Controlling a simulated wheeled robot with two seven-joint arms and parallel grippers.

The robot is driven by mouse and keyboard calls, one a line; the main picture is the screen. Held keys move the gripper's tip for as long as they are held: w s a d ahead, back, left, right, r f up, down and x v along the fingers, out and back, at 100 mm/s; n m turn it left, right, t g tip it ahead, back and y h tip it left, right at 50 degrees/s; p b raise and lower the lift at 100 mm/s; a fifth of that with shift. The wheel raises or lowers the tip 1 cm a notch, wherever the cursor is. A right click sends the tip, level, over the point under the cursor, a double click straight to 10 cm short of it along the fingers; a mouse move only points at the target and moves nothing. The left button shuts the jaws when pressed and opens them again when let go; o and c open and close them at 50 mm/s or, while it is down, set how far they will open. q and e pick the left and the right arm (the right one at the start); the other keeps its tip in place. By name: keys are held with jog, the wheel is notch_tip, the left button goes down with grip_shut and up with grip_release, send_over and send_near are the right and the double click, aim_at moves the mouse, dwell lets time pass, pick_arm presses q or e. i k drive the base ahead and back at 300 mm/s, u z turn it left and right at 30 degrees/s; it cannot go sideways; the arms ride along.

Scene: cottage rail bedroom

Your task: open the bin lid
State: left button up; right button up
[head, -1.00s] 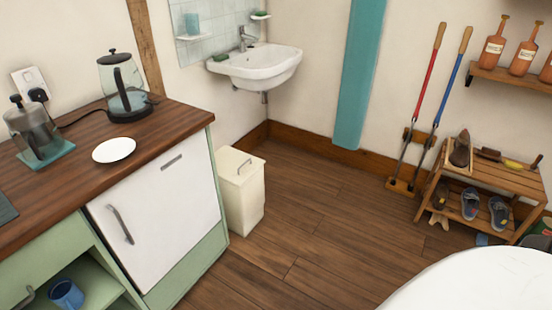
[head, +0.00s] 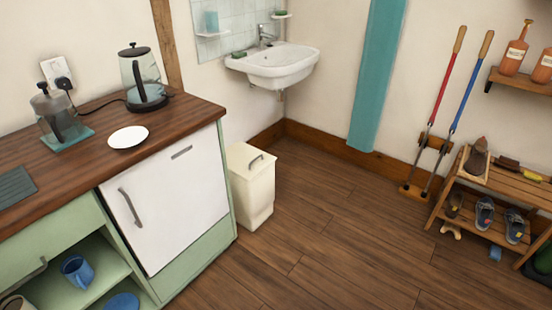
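A cream bin (head: 251,192) stands on the wooden floor, beside the right end of the green kitchen counter and below the sink. Its lid (head: 251,158) is shut and has a small dark handle (head: 256,161) on top. Neither of my grippers shows in the head view.
The counter (head: 100,128) holds a kettle (head: 142,78), a glass press and a white plate. A white sink (head: 275,66) hangs on the wall behind the bin. A shoe rack (head: 488,204) stands at the right. The floor (head: 330,235) before the bin is clear.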

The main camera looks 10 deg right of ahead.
aim_at(244, 160)
jog(key=z, duration=0.55)
jog(key=i, duration=2.05)
jog(key=u, duration=1)
jog(key=i, duration=0.3)
jog(key=u, duration=0.35)
